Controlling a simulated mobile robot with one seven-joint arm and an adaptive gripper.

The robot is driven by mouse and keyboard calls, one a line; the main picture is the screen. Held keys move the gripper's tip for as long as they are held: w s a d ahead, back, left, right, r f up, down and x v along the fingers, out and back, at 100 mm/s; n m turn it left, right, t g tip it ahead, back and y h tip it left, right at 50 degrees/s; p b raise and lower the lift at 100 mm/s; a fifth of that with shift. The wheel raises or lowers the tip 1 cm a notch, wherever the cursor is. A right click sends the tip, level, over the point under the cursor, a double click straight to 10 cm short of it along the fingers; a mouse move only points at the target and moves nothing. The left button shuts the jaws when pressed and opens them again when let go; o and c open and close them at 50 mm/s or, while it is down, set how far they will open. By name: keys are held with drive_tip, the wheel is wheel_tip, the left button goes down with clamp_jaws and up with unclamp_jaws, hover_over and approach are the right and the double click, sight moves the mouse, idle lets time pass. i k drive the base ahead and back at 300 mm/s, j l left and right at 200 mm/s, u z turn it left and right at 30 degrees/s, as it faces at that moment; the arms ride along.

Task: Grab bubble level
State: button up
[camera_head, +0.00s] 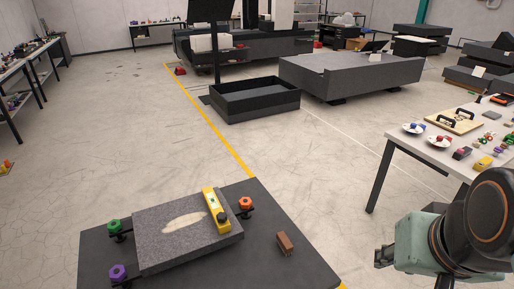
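A yellow bubble level (211,202) with a dark round knob at its near end lies on a speckled grey granite plate (160,248). It sits near the plate's right end, beside a pale worn patch. My arm shows at the lower right as a grey-green link and a dark round joint. A small dark part at its left edge looks like my gripper (383,257). It is well to the right of the level and apart from it. Its fingers are too small and hidden to tell open from shut.
The plate rests on a dark bed (300,268). Orange (246,203), green (114,225) and purple (118,271) knobs surround it. A brown block (285,243) lies to its right. A white table (427,153) with several small items stands at right. Open floor lies behind.

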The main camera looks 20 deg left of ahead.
sight(214, 207)
drive_tip(key=i+u, duration=0.15)
drive_tip(key=u, duration=0.25)
drive_tip(key=i+u, duration=0.2)
drive_tip(key=u, duration=0.2)
drive_tip(key=i+u, duration=0.2)
drive_tip(key=u, duration=0.2)
